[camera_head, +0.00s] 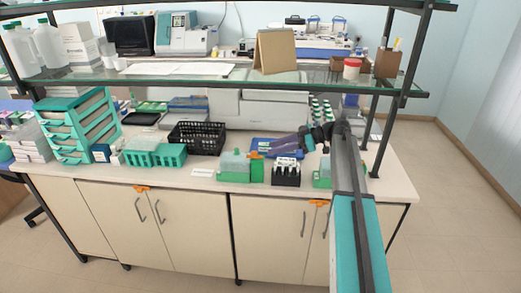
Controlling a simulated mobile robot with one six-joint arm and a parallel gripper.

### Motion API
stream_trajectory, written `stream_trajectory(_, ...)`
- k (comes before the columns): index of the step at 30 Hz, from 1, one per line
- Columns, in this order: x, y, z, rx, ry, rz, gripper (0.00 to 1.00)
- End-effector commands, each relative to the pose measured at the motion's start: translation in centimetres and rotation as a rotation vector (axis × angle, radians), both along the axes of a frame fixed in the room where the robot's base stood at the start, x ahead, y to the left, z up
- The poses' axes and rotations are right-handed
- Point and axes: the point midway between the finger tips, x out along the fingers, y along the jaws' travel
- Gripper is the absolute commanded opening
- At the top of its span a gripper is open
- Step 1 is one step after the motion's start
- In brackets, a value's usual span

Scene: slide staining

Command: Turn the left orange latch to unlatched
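The left orange latch (141,188) sits at the top of the seam between the two left cabinet doors. It appears to lie roughly level across the seam. A second orange latch (319,202) sits at the top of the right pair of doors, partly beside my arm. My gripper (268,149) is above the counter at the right, pointing left, well apart from the left latch. It is small and dark here, and I cannot tell whether its fingers are open. A small orange piece shows by its tip; I cannot tell what it belongs to.
The white counter (205,185) holds a teal drawer rack (64,138), teal boxes (155,157), a black basket (197,137), a green container (235,168) and a black rack (286,175). A glass shelf (215,85) spans above. The floor in front is clear.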

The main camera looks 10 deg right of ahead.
Motion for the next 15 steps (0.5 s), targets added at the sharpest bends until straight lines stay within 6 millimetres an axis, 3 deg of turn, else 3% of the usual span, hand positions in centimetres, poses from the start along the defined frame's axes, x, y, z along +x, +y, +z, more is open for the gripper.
stream_trajectory(7, 1.0, 3.3, -1.2, 0.001, 0.002, 0.002, 0.31)
stream_trajectory(15, 1.7, 5.4, -2.2, 0.000, 0.001, 0.002, 0.31)
